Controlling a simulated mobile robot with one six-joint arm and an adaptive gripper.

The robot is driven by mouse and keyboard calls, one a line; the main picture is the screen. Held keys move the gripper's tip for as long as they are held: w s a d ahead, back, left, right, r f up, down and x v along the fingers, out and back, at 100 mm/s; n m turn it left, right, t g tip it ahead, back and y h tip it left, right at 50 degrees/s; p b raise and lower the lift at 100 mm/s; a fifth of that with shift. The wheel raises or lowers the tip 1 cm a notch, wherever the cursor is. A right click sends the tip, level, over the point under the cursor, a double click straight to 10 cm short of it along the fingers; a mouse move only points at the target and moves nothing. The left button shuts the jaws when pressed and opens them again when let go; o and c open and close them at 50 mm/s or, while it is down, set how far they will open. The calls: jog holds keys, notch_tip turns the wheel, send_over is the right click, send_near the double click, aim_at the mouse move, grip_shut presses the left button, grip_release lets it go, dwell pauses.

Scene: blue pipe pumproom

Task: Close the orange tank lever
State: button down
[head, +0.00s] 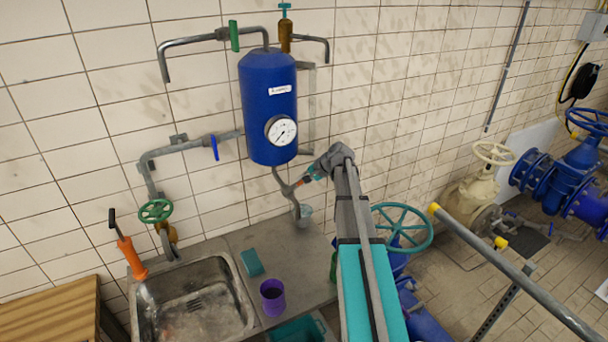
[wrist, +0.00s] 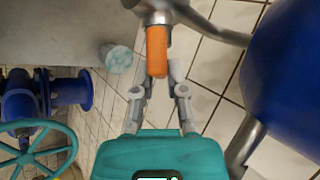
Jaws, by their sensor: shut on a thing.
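The orange tank lever (wrist: 157,52) sits on a grey pipe valve below the blue tank (head: 268,105). In the wrist view its orange grip lies between the fingertips of my gripper (wrist: 157,75), which is shut on it. In the head view only a small bit of the orange lever (head: 299,184) shows beside my gripper (head: 309,177); my arm hides part of the area. The tank also fills the right side of the wrist view (wrist: 290,75).
A light cup (head: 305,212) stands under the tank's outlet pipe. The counter also holds a purple cup (head: 272,296) and a teal sponge (head: 251,263) beside the sink (head: 240,318). A teal handwheel (head: 402,228) is close right of my arm. A tiled wall is behind.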

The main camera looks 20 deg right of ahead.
jog(key=m+g+h+p, duration=0.1)
jog(key=m+g+p, duration=0.1)
jog(key=m+g, duration=0.1)
jog(key=shift+r, duration=0.1)
jog(key=shift+s+m+g+h+p, duration=0.1)
jog(key=shift+m+g+h+p, duration=0.3)
jog(key=shift+m+g+p, duration=0.45)
jog(key=shift+g, duration=0.45)
jog(key=c, duration=0.7)
grip_release()
